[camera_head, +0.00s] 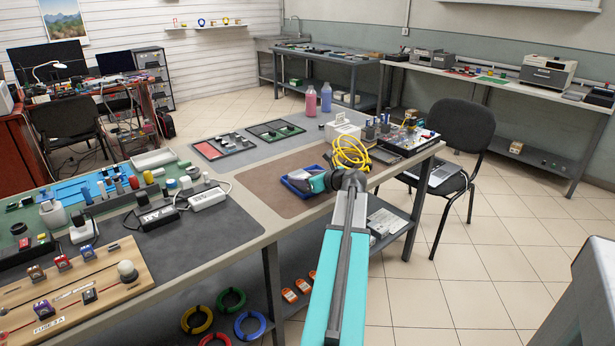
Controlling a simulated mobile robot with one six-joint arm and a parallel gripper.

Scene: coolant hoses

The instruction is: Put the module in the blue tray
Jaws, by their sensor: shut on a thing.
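The blue tray (289,189) lies on the brown mat of the long workbench, near the middle of the view. My gripper (311,182) is at the tray's right side, over or just at its rim, at the end of my teal and grey arm. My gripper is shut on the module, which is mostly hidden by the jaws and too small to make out. I cannot tell whether the module touches the tray floor.
Coiled yellow hose (351,152) and a white box (342,130) stand just behind my wrist. White power adapters (207,198) lie on the grey mat to the left. The brown mat (255,182) left of the tray is clear. A black chair (464,135) stands right of the bench.

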